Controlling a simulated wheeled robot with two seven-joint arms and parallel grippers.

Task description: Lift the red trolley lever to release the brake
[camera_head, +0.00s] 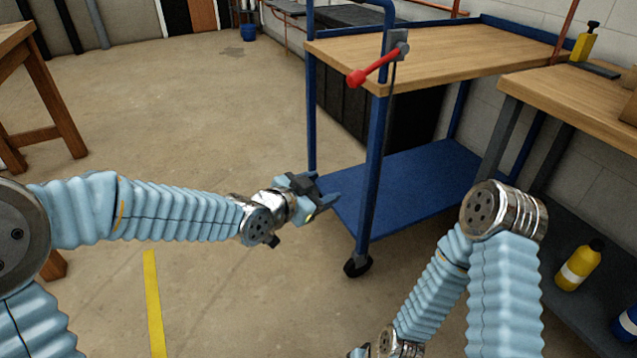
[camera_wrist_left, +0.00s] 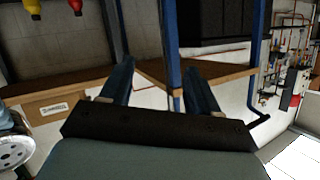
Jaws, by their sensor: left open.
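The red trolley lever (camera_head: 375,67) sticks out to the left and slightly down from a grey bracket (camera_head: 397,45) at the top of the trolley's near blue post (camera_head: 374,150). The trolley has a wooden top (camera_head: 430,55) and a blue lower shelf (camera_head: 400,190). My left gripper (camera_head: 327,196) is open and empty, left of the near post and well below the lever. In the left wrist view its two fingers (camera_wrist_left: 158,85) are apart, with a blue post (camera_wrist_left: 172,45) beyond them. I cannot make out the lever there. My right arm's hand end is cut off by the bottom edge.
A wooden workbench (camera_head: 580,95) stands right of the trolley, with a yellow bottle (camera_head: 579,267) on the dark shelf below. A wooden table (camera_head: 30,90) is at the far left. The concrete floor (camera_head: 210,110) between is clear, with a yellow line (camera_head: 154,300) near my left arm.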

